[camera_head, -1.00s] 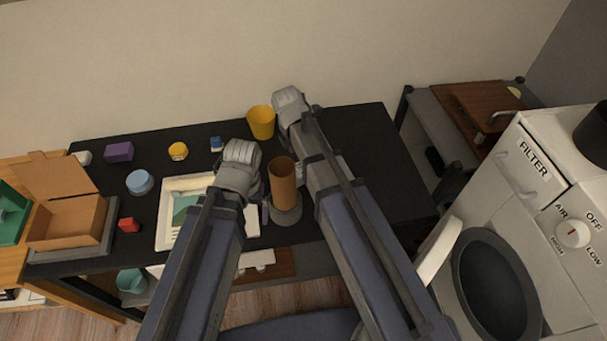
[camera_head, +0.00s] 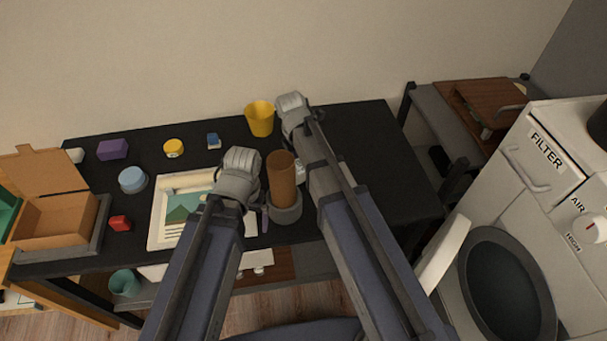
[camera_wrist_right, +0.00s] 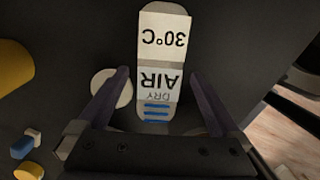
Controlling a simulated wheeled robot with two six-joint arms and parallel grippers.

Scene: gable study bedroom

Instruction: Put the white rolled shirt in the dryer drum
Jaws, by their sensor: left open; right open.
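I cannot make out a white rolled shirt for certain in either view. The white dryer (camera_head: 470,222) stands at the right of the head view. Its round door opening is uncovered and shows the dark drum (camera_head: 505,285), with nothing visible inside. My left gripper (camera_head: 238,182) is open over the black table, left of a brown cylinder; its fingertips are mostly hidden. My right gripper (camera_head: 293,108) is open near the yellow cup. In the right wrist view, its open fingers (camera_wrist_right: 160,90) flank a label card (camera_wrist_right: 160,50) reading "30°C" and "AIR DRY".
The black table (camera_head: 380,160) holds a yellow cup (camera_head: 260,118), the brown cylinder (camera_head: 281,178), a picture (camera_head: 165,222), a purple block (camera_head: 112,149) and an open cardboard box (camera_head: 55,220). A low table with a brown case (camera_head: 490,105) stands between it and the dryer. The table's right part is clear.

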